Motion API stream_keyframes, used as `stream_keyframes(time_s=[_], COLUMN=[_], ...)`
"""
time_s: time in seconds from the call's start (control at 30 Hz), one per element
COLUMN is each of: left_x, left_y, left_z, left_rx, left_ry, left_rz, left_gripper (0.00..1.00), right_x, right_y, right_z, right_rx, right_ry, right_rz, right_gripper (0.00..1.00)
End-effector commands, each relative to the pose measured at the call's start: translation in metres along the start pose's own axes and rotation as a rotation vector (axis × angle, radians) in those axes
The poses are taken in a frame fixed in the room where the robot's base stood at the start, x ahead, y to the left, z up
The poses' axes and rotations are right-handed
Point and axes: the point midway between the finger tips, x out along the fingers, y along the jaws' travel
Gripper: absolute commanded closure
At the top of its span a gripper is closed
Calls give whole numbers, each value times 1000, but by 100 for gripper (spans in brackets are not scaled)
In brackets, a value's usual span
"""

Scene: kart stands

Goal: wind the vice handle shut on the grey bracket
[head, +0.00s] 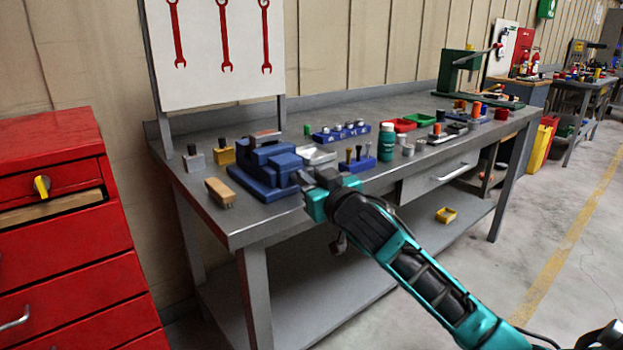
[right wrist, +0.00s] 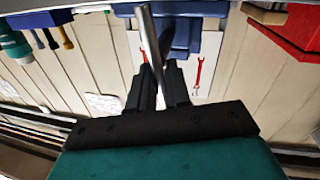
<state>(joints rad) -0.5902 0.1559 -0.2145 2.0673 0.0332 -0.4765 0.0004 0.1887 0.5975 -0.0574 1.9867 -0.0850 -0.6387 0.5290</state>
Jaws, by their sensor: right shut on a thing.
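The blue vice (head: 262,166) stands on the grey workbench near its left front corner. A small greyish piece (head: 266,134) shows at the top of the vice; I cannot tell for sure that it is the grey bracket or how the jaws sit on it. My right gripper (head: 314,180) is at the front right of the vice. In the right wrist view my right gripper (right wrist: 161,75) is shut on the vice handle (right wrist: 148,35), a bare metal bar running up between the fingers. The blue vice body (right wrist: 182,35) lies just beyond. My left gripper is in neither view.
Left of the vice are a wooden brush (head: 220,192), a yellow block (head: 221,154) and a grey block (head: 194,160). To its right are a blue tool holder (head: 357,162) and a teal bottle (head: 386,142). A red drawer cabinet (head: 70,235) stands left of the bench.

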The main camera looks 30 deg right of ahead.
Motion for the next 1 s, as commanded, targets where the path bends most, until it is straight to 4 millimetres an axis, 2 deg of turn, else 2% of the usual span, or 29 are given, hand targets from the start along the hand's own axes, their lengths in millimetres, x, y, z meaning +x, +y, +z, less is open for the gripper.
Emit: stream_keyframes(time_s=[0.33,0.63,0.67,0.8,1.0], left_x=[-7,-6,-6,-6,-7], left_y=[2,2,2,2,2], left_z=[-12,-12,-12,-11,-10], left_rx=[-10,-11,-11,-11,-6], left_ry=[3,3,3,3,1], left_rz=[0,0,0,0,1], left_gripper=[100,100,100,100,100], right_x=[-1,-1,-1,-1,-1], right_y=[-5,-5,-5,-5,-5], right_z=[3,4,4,4,3], right_rx=[-227,-244,-243,-242,-241], right_ry=[38,39,39,40,43], right_rz=[7,8,8,7,7], right_gripper=[100,100,80,66,65])
